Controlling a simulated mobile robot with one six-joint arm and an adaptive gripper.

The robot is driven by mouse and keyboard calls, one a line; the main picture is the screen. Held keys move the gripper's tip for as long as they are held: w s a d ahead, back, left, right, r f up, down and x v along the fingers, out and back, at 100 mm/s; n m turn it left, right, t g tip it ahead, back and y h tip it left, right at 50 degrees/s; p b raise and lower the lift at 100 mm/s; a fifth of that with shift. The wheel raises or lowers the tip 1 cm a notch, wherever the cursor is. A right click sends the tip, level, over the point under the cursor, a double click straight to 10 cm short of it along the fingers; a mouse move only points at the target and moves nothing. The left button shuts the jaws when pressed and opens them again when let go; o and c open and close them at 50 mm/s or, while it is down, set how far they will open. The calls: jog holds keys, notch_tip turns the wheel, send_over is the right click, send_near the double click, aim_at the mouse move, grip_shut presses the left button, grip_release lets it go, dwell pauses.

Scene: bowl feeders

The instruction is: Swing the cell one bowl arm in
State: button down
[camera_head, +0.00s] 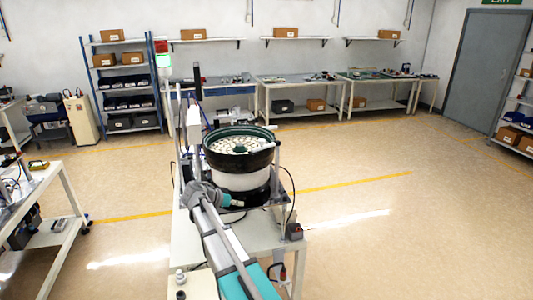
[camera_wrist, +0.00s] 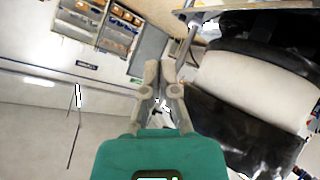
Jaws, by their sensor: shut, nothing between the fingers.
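The bowl feeder stands on a white bench in the head view, with a dark green-rimmed bowl (camera_head: 240,140) full of pale parts above a white drum (camera_head: 240,181). A short light-grey piece (camera_head: 268,144) lies across the bowl's right rim; I cannot tell for sure whether it is the bowl arm. My gripper (camera_head: 238,203) is low in front of the drum, beside its dark base. In the wrist view my gripper (camera_wrist: 160,66) is shut and empty. The white drum (camera_wrist: 255,85) and dark bowl fill the right side there, apart from the fingertips.
Another bench (camera_head: 50,190) stands at left. The floor at right is clear.

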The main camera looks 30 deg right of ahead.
jog(key=s+a+f+n+t+y+b, duration=0.2)
jog(key=s+a+f+n+y+b, duration=0.55)
jog(key=s+f, duration=0.65)
jog(key=w+d+r+n+t+h+p, duration=0.2)
jog(key=w+d+r+n+t+p, duration=0.15)
jog(key=d+r+n, duration=0.35)
jog(key=w+d+r+n+t+h+p, duration=0.3)
jog(key=w+d+r+n+t, duration=0.15)
jog(key=d+r+n, duration=0.35)
jog(key=d+r+n+t+y+p, duration=0.3)
jog(key=d+r+n+y, duration=0.2)
jog(key=n, duration=0.8)
jog(key=d+r+n+t+y+p, duration=0.4)
jog(key=r+n, duration=0.5)
jog(key=n, duration=0.3)
jog(key=shift+w+d+r+n+t+y, duration=0.35)
jog(key=shift+w+d+y, duration=0.1)
jog(key=shift+d, duration=0.65)
jog(key=shift+w, duration=0.1)
